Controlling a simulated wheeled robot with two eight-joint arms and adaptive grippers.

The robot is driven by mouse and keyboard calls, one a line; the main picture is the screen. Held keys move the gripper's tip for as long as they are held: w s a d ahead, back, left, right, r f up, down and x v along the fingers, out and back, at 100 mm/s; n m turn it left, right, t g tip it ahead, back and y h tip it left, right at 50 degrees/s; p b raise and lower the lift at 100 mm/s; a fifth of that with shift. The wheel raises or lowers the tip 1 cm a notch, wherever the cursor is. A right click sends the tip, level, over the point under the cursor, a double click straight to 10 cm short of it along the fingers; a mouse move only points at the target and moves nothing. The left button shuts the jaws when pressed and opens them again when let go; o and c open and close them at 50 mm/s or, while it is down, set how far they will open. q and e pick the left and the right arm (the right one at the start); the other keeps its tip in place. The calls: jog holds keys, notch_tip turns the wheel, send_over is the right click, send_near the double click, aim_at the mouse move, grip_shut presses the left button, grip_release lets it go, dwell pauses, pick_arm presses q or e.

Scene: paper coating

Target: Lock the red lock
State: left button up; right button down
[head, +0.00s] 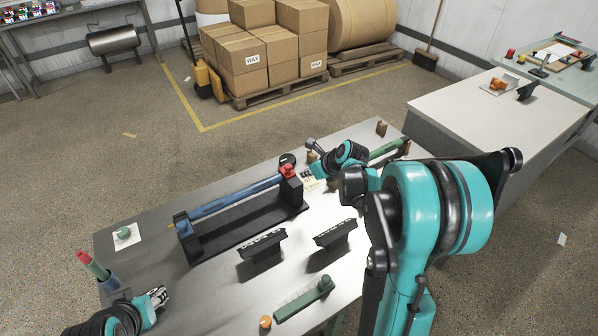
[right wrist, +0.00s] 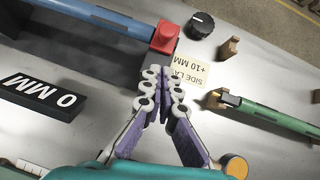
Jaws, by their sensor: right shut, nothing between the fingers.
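The red lock (head: 287,170) is a small red block on top of the right end post of the black roller stand (head: 248,226). It also shows in the right wrist view (right wrist: 165,37), at the end of the blue roller. My right gripper (head: 313,149) is beside the red lock, to its right in the head view. In the right wrist view my right gripper (right wrist: 162,85) has its fingertips together just below the lock, apart from it and empty. My left gripper (head: 159,297) is low at the left table edge; its finger opening is unclear.
The blue roller (head: 235,194) lies across the stand. Black "0 MM" block (right wrist: 42,95) lies left. The table front holds a green tool (head: 305,298).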

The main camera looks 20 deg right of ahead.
jog(key=p+v, duration=0.2)
jog(key=v, duration=0.5)
jog(key=shift+d, duration=0.25)
jog(key=shift+w+r, duration=0.1)
jog(key=shift+r, duration=0.05)
jog(key=s+a+r+n+h, duration=0.1)
jog(key=s+a+n, duration=0.6)
jog(key=n, duration=0.9)
jog(key=s+a+r+n+h, duration=0.1)
jog(key=s+a+n, duration=0.6)
jog(key=s+n, duration=0.7)
jog(key=r+n, duration=0.1)
jog(key=n, duration=0.1)
jog(key=shift+a+n+g, duration=0.15)
jog(key=shift+n+g, duration=0.15)
jog(key=shift+g, duration=0.1)
jog(key=shift+r, duration=0.15)
